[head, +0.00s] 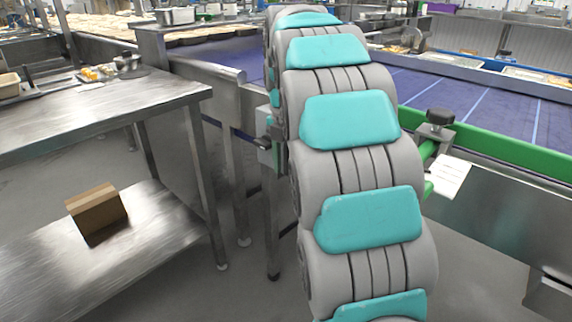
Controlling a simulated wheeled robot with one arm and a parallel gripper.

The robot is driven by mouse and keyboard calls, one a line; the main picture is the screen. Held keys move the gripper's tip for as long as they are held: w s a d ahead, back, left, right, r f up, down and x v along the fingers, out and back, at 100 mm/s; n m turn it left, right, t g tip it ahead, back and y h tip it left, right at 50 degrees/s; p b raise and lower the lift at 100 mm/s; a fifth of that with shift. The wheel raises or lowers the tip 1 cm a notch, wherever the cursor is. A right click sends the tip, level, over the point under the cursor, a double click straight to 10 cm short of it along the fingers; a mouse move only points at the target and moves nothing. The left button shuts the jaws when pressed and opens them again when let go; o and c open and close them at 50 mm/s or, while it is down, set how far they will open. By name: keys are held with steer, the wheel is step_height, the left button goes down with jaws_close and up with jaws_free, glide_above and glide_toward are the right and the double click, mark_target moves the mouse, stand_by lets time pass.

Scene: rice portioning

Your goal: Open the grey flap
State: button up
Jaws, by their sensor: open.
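My own arm, grey segments with teal pads, rises through the middle of the head view and hides part of what is behind it. My gripper is not in view; the arm's far end runs out at the top. I cannot make out a grey flap for certain. A grey metal piece (549,296) juts from the side of the conveyor frame at the lower right edge, cut off by the picture, and I cannot tell what it is.
A steel table (110,112) stands at left, with a cardboard box (97,207) on its lower shelf (150,235). A purple conveyor belt (475,108) with a green rail (510,166) runs at right. Grey floor (245,290) is clear between table and arm.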

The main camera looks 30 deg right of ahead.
jaws_close()
stand_by(1.4)
